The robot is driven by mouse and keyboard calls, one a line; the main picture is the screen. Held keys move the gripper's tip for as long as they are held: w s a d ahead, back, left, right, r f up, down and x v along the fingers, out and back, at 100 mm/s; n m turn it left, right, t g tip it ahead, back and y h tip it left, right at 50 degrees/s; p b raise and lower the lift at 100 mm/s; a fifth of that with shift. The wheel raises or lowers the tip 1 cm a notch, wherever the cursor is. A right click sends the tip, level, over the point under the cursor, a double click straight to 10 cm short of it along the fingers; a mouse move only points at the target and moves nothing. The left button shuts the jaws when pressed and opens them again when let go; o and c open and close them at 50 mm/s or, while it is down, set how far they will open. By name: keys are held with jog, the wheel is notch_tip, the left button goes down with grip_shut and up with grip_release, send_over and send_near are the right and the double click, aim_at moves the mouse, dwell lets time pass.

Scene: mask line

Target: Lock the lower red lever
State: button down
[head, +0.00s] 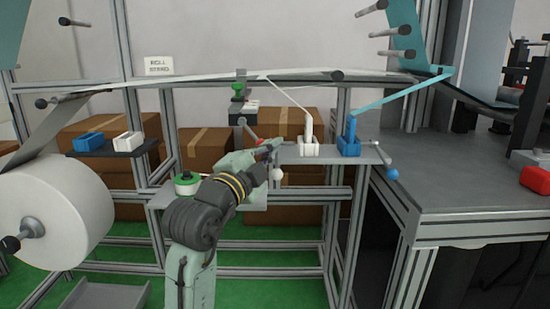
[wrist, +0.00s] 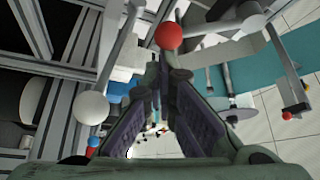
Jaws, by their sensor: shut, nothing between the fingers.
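In the wrist view a red ball knob (wrist: 168,36) shows just beyond my fingertips, and a grey rod runs near it. I cannot tell whether the tips touch it. My gripper (wrist: 163,68) is shut and empty, with its tips together. In the head view my gripper (head: 276,145) is by the front edge of the grey plate with the white and blue clamps, at the end of my raised arm. No red lever knob shows there; my arm and gripper may hide it.
A white ball lever (head: 277,174) hangs below my gripper, and a blue ball lever (head: 391,174) is to the right. White clamp (head: 309,149) and blue clamp (head: 349,145) stand on the plate. The grey cabinet (head: 455,185) is at right, the white roll (head: 60,215) at left.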

jog(key=m, duration=0.1)
jog(key=a+f+m+g+b, duration=0.1)
jog(key=m, duration=0.1)
jog(key=a+f+m+g+b, duration=0.1)
jog(key=shift+a+m+y, duration=0.25)
jog(key=shift+m+y, duration=0.05)
jog(key=shift+s, duration=0.1)
jog(key=v, duration=1.2)
jog(key=shift+a+r, duration=0.15)
